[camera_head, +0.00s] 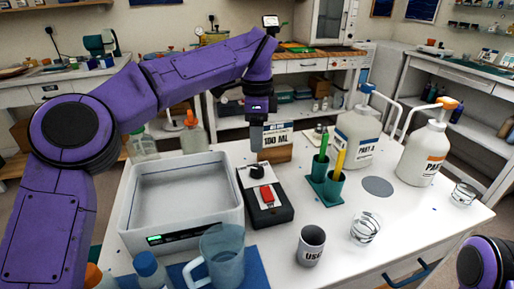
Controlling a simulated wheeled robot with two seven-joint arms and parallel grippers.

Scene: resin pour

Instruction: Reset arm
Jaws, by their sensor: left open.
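My left arm reaches in from the left, purple and bent over the table. My left gripper (258,152) points straight down, open, with nothing seen between its fingers. It hangs close to the far end of a black device with a red button (267,192), in front of a block labelled 100 ML (279,142). Whether the fingertips touch the device I cannot tell. Only a purple piece of my right arm shows at the lower right corner; its gripper is out of view.
A white tub (126,216) stands left of the device. A blue jug (222,262), a grey cup (310,246) and a clear glass (365,228) stand in front. A teal holder (325,186) and two pump bottles (358,140) (423,153) stand right. A grey disc (377,187) lies among bare tabletop.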

